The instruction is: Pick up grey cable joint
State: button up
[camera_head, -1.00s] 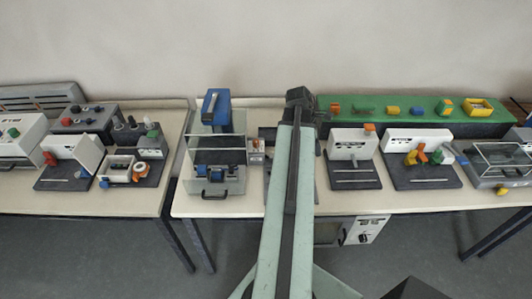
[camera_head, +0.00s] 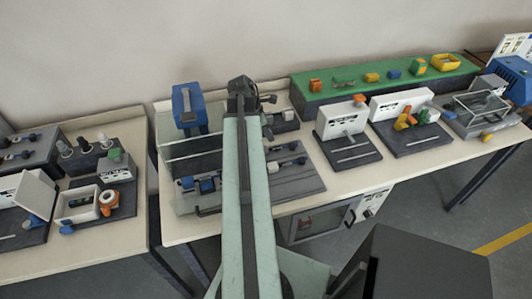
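My arm reaches up over the middle bench, and its dark end with my gripper (camera_head: 243,88) is seen from behind near the back of the bench. Its fingers cannot be made out, nor whether it holds anything. I cannot pick out a grey cable joint with certainty. Small parts lie on the green platform (camera_head: 390,88) at the back right: orange, green, yellow and blue pieces and a yellow tray (camera_head: 446,62). A small grey piece (camera_head: 350,136) shows at the front of a white-backed station (camera_head: 341,119). My arm hides part of the bench.
A grey fixture (camera_head: 300,178) with blue and dark parts lies under and beside my arm, with a blue device (camera_head: 187,104) behind it. A second white-backed station (camera_head: 402,103) and a clear-covered box (camera_head: 480,105) stand right. A gap separates the left bench (camera_head: 110,235).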

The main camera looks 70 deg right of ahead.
aim_at(277, 148)
jog(key=b+x, duration=0.7)
jog(key=x, duration=0.1)
jog(key=shift+w+a, duration=0.1)
jog(key=shift+a, duration=0.1)
jog(key=shift+r, duration=0.1)
grip_shut()
